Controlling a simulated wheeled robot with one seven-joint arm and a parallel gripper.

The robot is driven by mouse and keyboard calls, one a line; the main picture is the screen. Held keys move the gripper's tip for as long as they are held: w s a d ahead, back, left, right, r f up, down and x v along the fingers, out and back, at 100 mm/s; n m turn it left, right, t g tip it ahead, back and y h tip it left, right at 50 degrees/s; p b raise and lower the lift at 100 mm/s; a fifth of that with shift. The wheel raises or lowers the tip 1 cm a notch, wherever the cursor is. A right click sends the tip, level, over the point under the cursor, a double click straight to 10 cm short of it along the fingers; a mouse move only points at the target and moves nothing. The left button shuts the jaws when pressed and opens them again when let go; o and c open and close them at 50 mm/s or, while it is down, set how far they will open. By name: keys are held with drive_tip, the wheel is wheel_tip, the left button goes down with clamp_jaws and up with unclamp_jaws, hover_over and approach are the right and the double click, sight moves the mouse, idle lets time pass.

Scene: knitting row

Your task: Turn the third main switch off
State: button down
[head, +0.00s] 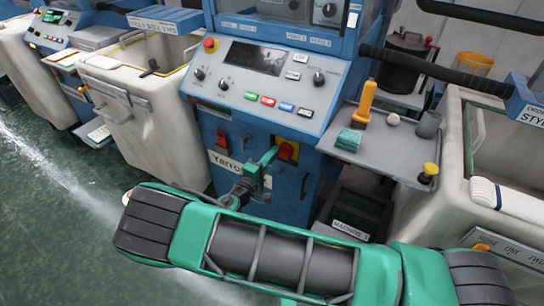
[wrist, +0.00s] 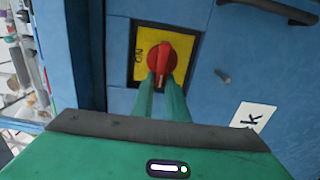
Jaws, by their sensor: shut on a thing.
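The main switch is a red rotary knob (wrist: 160,58) on a yellow plate (wrist: 180,42), set in the blue machine's front (head: 290,190). In the wrist view the word ON stands sideways at the plate's left, and the knob's grip looks roughly upright. The switch also shows in the head view (head: 287,151), partly behind my gripper's fingers. My gripper (wrist: 162,84) has its two green fingers shut on the red knob; their tips hide its lower part. In the head view my gripper (head: 270,157) reaches up to the switch from the front left.
A sloped control panel (head: 265,80) with buttons and a red stop knob is above the switch. A grey side shelf (head: 385,145) with a yellow-orange bottle and small items juts out at right. Pale bins (head: 150,130) stand at left and right. Green floor (head: 60,220) is open at left.

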drive_tip(key=shift+a+f, duration=0.15)
drive_tip(key=shift+a, duration=0.1)
drive_tip(key=c, duration=1.7)
unclamp_jaws()
drive_tip(key=shift+c, duration=0.2)
drive_tip(key=shift+d, duration=0.1)
drive_tip(key=v, duration=1)
drive_tip(key=shift+s+a, duration=0.25)
drive_tip(key=shift+s, duration=0.05)
